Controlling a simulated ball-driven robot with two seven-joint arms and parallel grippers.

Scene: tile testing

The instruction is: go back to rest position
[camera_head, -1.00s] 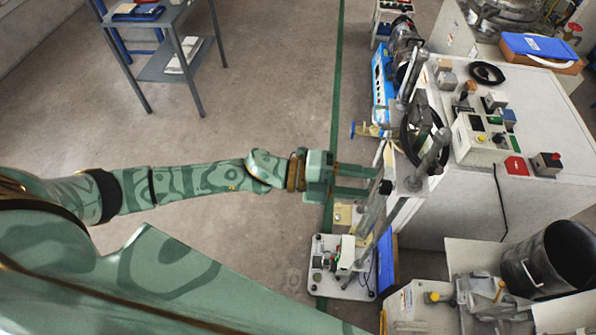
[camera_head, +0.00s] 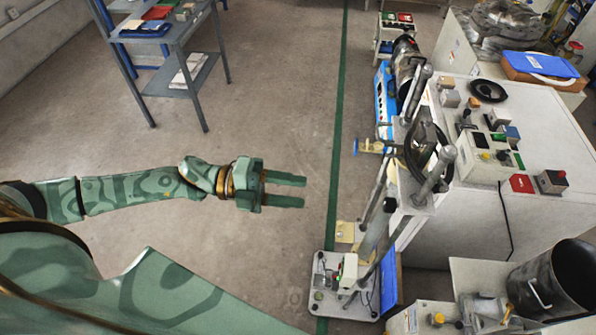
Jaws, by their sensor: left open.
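My left gripper (camera_head: 288,190) is on the green arm that comes in from the left. Its two parallel fingers point right and are apart, with nothing between them. It hangs over bare floor, left of the green floor line and clear of the testing machine (camera_head: 409,190). The machine has a black handwheel (camera_head: 424,143) and upright metal posts. My right gripper does not show.
A small white device (camera_head: 345,281) stands below the machine's left side. A white cabinet (camera_head: 535,135) with control boxes fills the right. A black bucket (camera_head: 550,280) is at lower right. A grey table (camera_head: 178,30) stands at upper left. The middle floor is clear.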

